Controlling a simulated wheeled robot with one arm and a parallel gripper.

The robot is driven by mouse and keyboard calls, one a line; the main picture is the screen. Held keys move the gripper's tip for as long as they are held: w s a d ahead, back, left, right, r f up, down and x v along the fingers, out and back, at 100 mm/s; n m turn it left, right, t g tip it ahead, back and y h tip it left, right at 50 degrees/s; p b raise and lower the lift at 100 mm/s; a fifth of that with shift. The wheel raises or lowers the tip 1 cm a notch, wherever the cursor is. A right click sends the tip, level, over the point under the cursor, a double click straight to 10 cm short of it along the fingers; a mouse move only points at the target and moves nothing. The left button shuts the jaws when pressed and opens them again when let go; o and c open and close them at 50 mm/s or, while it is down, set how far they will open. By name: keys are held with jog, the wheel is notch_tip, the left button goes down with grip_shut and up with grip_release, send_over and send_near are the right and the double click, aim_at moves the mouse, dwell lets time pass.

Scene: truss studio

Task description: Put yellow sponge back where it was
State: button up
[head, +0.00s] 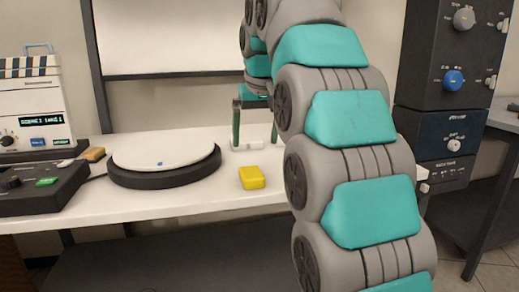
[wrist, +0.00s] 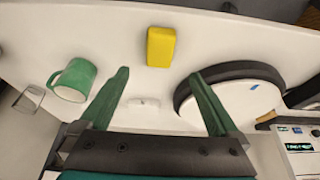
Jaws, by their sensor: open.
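The yellow sponge (head: 252,177) lies on the white table, near its front edge, to the right of the round turntable. It also shows in the wrist view (wrist: 161,47), beyond my fingertips and roughly centred between them. My gripper (head: 255,122) is open and empty, above the back part of the table. In the wrist view its two green fingers (wrist: 160,75) are spread wide, and nothing is between them at the tips. The sponge is apart from both fingers.
A round turntable (head: 165,162) with a white top and dark base stands left of the sponge. A green mug (wrist: 73,80) and a clear glass (wrist: 28,99) stand on the other side. A small white item (wrist: 143,103) lies behind the sponge. A dark control box (head: 40,187) sits far left.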

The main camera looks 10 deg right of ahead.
jog(key=shift+s, duration=0.1)
jog(key=s+f+g, duration=0.3)
jog(key=s+f, duration=1.3)
jog(key=s, duration=0.3)
jog(key=s+f+g, duration=0.3)
jog(key=s+f, duration=1.3)
jog(key=s, duration=0.3)
jog(key=shift+f, duration=0.35)
jog(key=shift+a, duration=0.1)
